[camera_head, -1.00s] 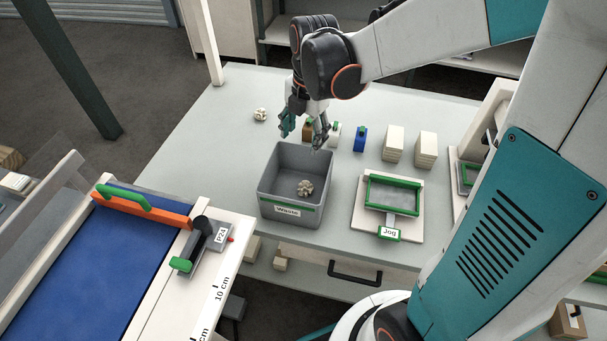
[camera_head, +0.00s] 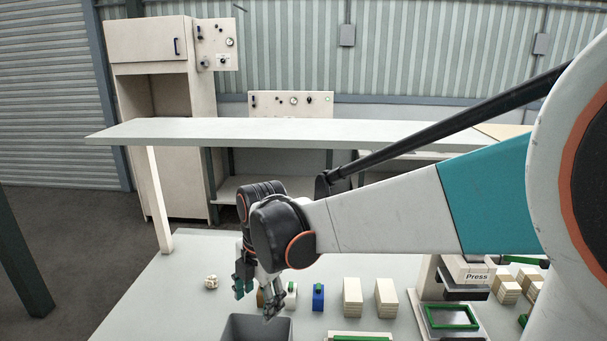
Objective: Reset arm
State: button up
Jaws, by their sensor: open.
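My gripper (camera_head: 257,297) hangs at the end of my arm over the pale worktop (camera_head: 150,300), pointing down. Its fingers are spread apart and nothing shows between them. It is above the back edge of the grey waste bin (camera_head: 258,327), of which only the upper part is in view at the bottom. My arm reaches in from the right, with its wrist bent downward. The fingers partly hide small items behind them on the worktop.
A crumpled pale lump (camera_head: 211,282) lies left of my gripper. A blue bottle (camera_head: 318,297) and two pale stacks (camera_head: 352,296) stand to its right. The press (camera_head: 464,280) stands farther right. A raised shelf (camera_head: 260,132) spans behind, with a tall cabinet (camera_head: 160,100) at back left.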

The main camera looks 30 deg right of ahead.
jog(key=s+f+m+t+b, duration=0.1)
jog(key=s+m+t+b, duration=0.4)
jog(key=s+m, duration=0.8)
jog(key=shift+a+m+t, duration=0.3)
jog(key=shift+a+m, duration=0.05)
jog(key=shift+m, duration=4.05)
